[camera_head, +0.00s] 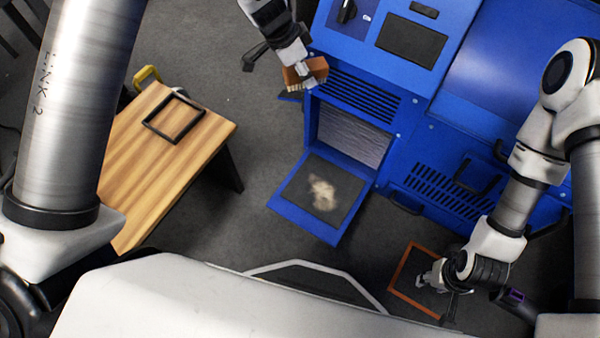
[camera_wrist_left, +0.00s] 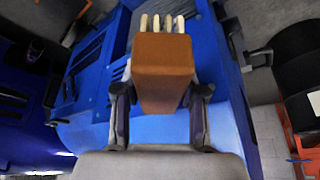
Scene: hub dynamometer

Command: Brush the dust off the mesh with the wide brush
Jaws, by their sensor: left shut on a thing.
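The wide brush (camera_head: 304,73) has an orange-brown block and pale bristles. My left gripper (camera_head: 300,62) is shut on it and holds it beside the blue machine's upper vent, above and apart from the dust. In the left wrist view the brush block (camera_wrist_left: 163,62) sits between the two fingers (camera_wrist_left: 160,108), its bristles pointing away. A blue-framed flap hangs open, low on the machine, with a dark mesh panel (camera_head: 345,181). A beige dust patch (camera_head: 322,194) lies on the panel's middle. My right gripper (camera_head: 432,279) is low at the right; its jaw opening is unclear.
The blue machine (camera_head: 388,120) fills the upper right, with a grey pleated surface (camera_head: 350,134) in the opening above the flap. A wooden table (camera_head: 150,165) at left bears a black frame (camera_head: 174,117). An orange-edged frame (camera_head: 402,268) is beside my right gripper. Grey floor separates table and flap.

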